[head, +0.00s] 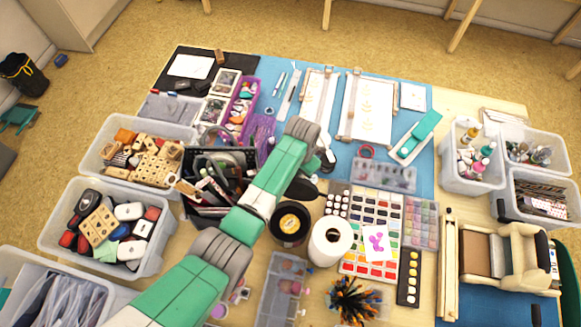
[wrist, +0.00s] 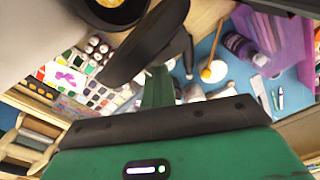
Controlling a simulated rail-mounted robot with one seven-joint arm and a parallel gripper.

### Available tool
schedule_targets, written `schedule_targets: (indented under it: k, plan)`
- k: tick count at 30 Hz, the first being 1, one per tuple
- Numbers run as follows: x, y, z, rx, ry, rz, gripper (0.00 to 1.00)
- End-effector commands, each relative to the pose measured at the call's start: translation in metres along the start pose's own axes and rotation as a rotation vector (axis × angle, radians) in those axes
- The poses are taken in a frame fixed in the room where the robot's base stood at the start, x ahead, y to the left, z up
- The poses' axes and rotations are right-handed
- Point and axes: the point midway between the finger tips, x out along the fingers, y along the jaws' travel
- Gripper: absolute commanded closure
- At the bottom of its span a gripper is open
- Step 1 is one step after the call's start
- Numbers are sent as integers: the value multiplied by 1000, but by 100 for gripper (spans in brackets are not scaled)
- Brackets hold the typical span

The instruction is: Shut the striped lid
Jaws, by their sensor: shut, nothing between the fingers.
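My gripper (wrist: 150,48) is a dark shape across the upper middle of the wrist view. It is shut and empty. In the head view my arm crosses the table's middle and hides much of the hand. A round black item with a yellow centre (head: 290,221) stands just below my arm in the head view and shows at the top edge of the wrist view (wrist: 113,8). A teal flat item on a white base (head: 417,134) lies at the right of the blue mat.
A white roll (head: 331,241) stands beside the black item. A bin of stamps and pads (head: 160,262) and a bin of wooden blocks (head: 92,172) stand at the left. A paint palette (head: 352,218) lies right of centre. Bins of bottles (head: 447,180) stand far right. The table is crowded.

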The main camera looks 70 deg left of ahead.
Motion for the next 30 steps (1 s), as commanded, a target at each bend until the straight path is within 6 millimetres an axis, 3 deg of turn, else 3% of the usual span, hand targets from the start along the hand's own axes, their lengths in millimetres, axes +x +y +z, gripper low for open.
schedule_targets:
  k: [1,30]
  plan:
    - [11,6,13,1,-28,10,100]
    - [20,31,55,2,-28,11,100]
